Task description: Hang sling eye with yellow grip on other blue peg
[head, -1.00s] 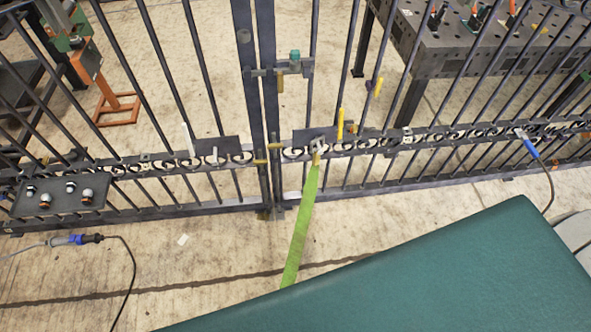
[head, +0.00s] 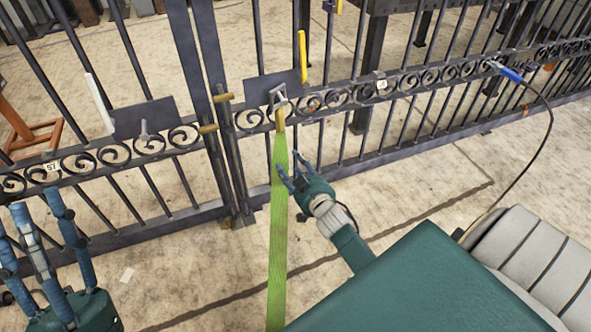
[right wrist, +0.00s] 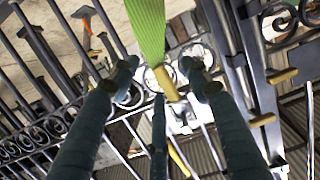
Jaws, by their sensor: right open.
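A green sling (head: 280,220) hangs from a peg on the right dark plate (head: 265,86) of the gate. Its yellow grip (head: 280,117) is at the top, just under the peg; the eye is small and hard to make out. A second, greyish peg (head: 144,131) shows empty on the left plate (head: 145,117). My right gripper (head: 288,172) is open beside the sling, below the grip. In the right wrist view its spread fingers (right wrist: 160,75) frame the sling and yellow grip (right wrist: 166,84); contact cannot be told. My left gripper (head: 42,212) is open and empty at lower left.
The barred gate (head: 420,80) with scrollwork crosses the view. A yellow bar (head: 302,56) and a white bar (head: 98,104) stand by the plates. A blue connector with a cable (head: 510,75) hangs at right. Floor in front of the gate is mostly clear.

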